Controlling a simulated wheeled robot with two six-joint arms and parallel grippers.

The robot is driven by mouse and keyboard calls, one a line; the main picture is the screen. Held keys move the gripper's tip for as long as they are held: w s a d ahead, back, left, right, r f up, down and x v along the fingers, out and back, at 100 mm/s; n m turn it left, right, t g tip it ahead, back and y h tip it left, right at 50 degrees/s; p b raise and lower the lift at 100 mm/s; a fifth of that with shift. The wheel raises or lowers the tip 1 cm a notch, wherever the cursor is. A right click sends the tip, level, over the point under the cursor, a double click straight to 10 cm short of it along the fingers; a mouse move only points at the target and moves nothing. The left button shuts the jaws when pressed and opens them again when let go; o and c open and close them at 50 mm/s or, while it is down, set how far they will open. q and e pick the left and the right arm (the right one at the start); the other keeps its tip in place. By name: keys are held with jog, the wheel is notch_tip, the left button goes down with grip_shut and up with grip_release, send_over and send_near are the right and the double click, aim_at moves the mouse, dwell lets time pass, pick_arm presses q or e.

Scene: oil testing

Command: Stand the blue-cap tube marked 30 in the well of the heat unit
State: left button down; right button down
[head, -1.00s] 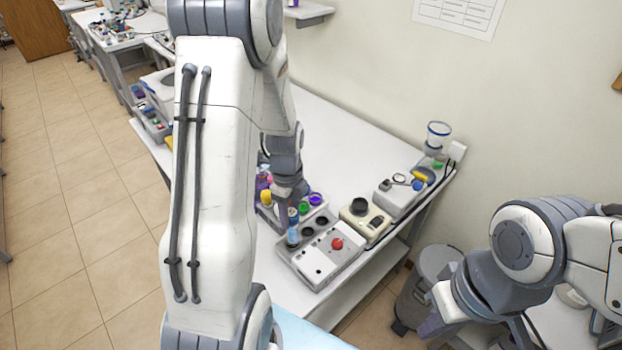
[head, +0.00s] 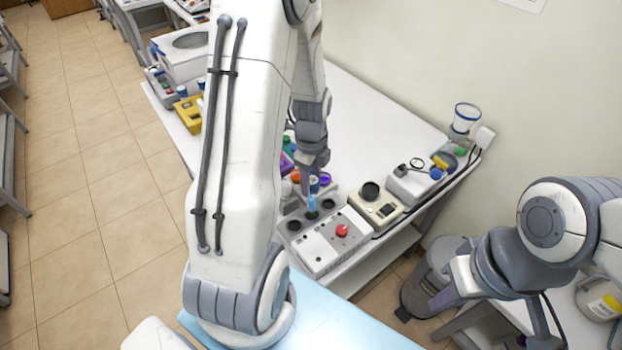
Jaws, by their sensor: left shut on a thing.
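The heat unit (head: 325,255) is a grey box with a red knob and a row of dark round wells at its back edge. My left gripper (head: 313,184) is shut on a blue tube (head: 312,203) and holds it upright at the middle well. Whether the tube's lower end is inside the well or just above it I cannot tell. The gripper covers the tube's top, and no marking is readable. My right gripper (head: 490,312) is at the lower right, empty and away from the bench; its fingers look spread apart.
Purple, orange and green caps stand close behind the heat unit, partly hidden by my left arm. A beige device (head: 376,208) and a grey-white device (head: 412,184) stand to the right. The white bench top (head: 375,125) behind is clear. A bin (head: 425,285) stands on the floor.

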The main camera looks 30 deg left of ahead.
pick_arm(q)
jog(key=shift+f+b, duration=0.45)
jog(key=shift+f, duration=0.25)
jog(key=shift+r, duration=0.15)
jog(key=shift+s, duration=0.1)
jog(key=shift+f, duration=0.25)
jog(key=shift+f+b, duration=0.9)
jog(key=shift+f, duration=0.5)
dwell(0.5)
dwell(0.6)
jog(key=shift+c, duration=1.2)
grip_release()
